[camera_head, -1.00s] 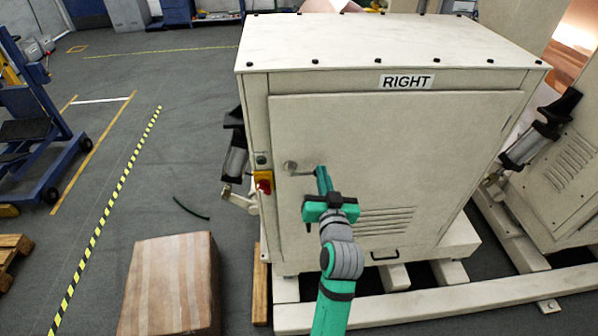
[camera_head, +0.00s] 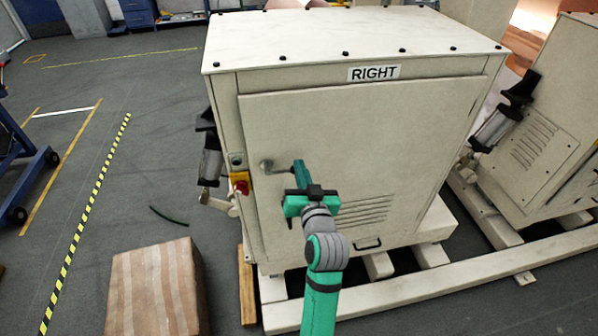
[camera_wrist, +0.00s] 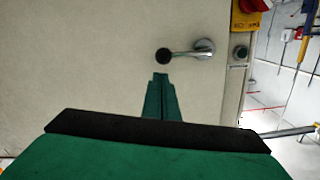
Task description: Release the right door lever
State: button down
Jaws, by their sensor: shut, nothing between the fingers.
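The cabinet carries a "RIGHT" label (camera_head: 374,73). In the wrist view the lever (camera_wrist: 184,53) lies about level, its hub at right and its dark round end at left. My green gripper (camera_head: 298,166) is shut and empty, its tips close to the lever's free end in the head view. In the wrist view the gripper tips (camera_wrist: 160,77) show just below that dark end. I cannot tell whether they touch it.
A red and yellow switch (camera_head: 240,183) sits on the cabinet's left edge, near the lever. A cardboard box (camera_head: 157,290) stands on the floor at lower left. White beams (camera_head: 430,290) run under the cabinet. A second cabinet (camera_head: 550,130) stands at right.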

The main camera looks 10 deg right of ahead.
jog(key=s+d+r, duration=0.1)
jog(key=s+r, duration=0.2)
jog(key=s, duration=0.7)
jog(key=shift+s+d+r, duration=0.15)
jog(key=shift+s+r, duration=0.05)
jog(key=shift+s, duration=0.1)
jog(key=s+a+f+g+h, duration=0.1)
jog(key=s+a+f+h, duration=0.15)
jog(key=s+f, duration=1.35)
jog(key=s+a+f+n, duration=0.1)
jog(key=s+a+f, duration=0.1)
jog(key=s, duration=0.8)
jog(key=s+a+f+g, duration=0.1)
jog(key=s+a+f, duration=0.2)
jog(key=s, duration=0.7)
jog(key=shift+a+n+y, duration=0.4)
jog(key=shift+a+y, duration=0.05)
jog(key=shift+a, duration=0.35)
